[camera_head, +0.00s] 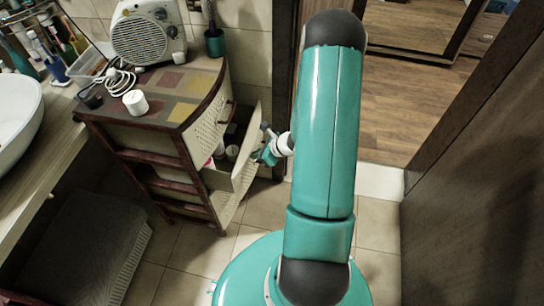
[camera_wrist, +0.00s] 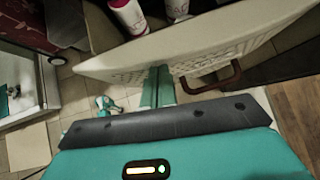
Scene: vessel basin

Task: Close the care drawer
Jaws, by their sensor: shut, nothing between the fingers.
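The care drawer (camera_head: 243,168) stands open from the wooden cabinet (camera_head: 150,120) in the head view. Bottles and dark items show inside it. In the wrist view its pale woven front (camera_wrist: 225,45) crosses the upper picture, with a brown handle (camera_wrist: 216,84) to the right of my fingers. My gripper (camera_head: 262,151) is at the outer face of the drawer front. In the wrist view my gripper (camera_wrist: 157,88) is shut and empty, its tips at or very near the panel's lower edge; I cannot tell whether they touch.
A washbasin (camera_head: 15,110) is at the left. A dark wooden panel (camera_head: 485,190) stands at the right. Tiled floor (camera_head: 195,250) lies open before the cabinet.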

